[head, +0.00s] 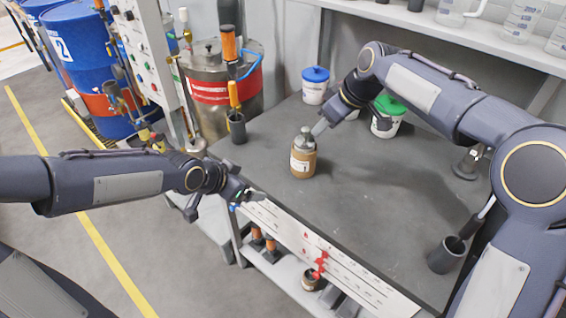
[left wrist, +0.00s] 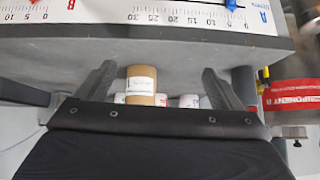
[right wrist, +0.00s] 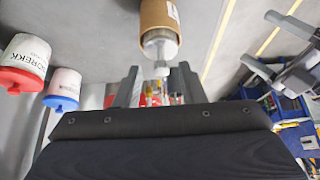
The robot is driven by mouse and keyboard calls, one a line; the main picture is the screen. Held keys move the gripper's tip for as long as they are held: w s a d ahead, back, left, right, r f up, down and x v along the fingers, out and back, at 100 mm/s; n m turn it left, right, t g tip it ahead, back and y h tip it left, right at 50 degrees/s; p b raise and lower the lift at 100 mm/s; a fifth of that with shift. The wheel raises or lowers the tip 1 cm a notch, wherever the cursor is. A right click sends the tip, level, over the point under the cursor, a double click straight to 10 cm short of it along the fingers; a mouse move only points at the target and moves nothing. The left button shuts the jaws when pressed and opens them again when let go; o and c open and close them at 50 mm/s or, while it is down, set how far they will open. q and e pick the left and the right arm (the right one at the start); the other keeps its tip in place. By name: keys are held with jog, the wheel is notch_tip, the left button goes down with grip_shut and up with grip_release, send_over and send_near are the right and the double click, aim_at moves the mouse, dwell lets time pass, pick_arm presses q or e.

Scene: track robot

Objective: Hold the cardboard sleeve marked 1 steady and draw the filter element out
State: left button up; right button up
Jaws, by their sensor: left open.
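The brown cardboard sleeve (head: 301,168), with a white label, stands upright on the dark bench. The grey filter element (head: 305,138) sticks out of its top. In the left wrist view the sleeve (left wrist: 141,85) and its label show between the finger directions, beyond the fingers. My left gripper (head: 243,199) is open and empty near the bench's front edge, apart from the sleeve. My right gripper (head: 318,128) is at the filter element's top. In the right wrist view its fingers stand apart, with the element's narrow end (right wrist: 162,68) between the fingertips; no clear contact shows.
A blue-lidded tub (head: 315,90) and a green-lidded tub (head: 387,122) stand behind the sleeve. A dark cup (head: 446,255) stands at the bench's right front. A steel drum (head: 215,95) stands at the left. The bench right of the sleeve is clear.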

aim_at(296, 161)
pick_arm(q)
jog(key=w+d+h, duration=0.1)
jog(key=w+d, duration=0.1)
jog(key=w+d+f+m+t+h, duration=0.1)
jog(key=w+d+h, duration=0.1)
jog(key=w+d, duration=0.1)
jog(key=w+d+f+m+t+h, duration=0.1)
jog(key=w+d+h, duration=0.1)
jog(key=w+d, duration=0.1)
jog(key=shift+w, duration=0.25)
jog(key=shift+w+d+r+h, duration=0.15)
jog(key=shift+w+d+h, duration=0.15)
jog(key=shift+w+d, duration=0.2)
jog(key=x, duration=0.7)
jog(key=shift+w+d, duration=0.25)
jog(key=c, duration=1.2)
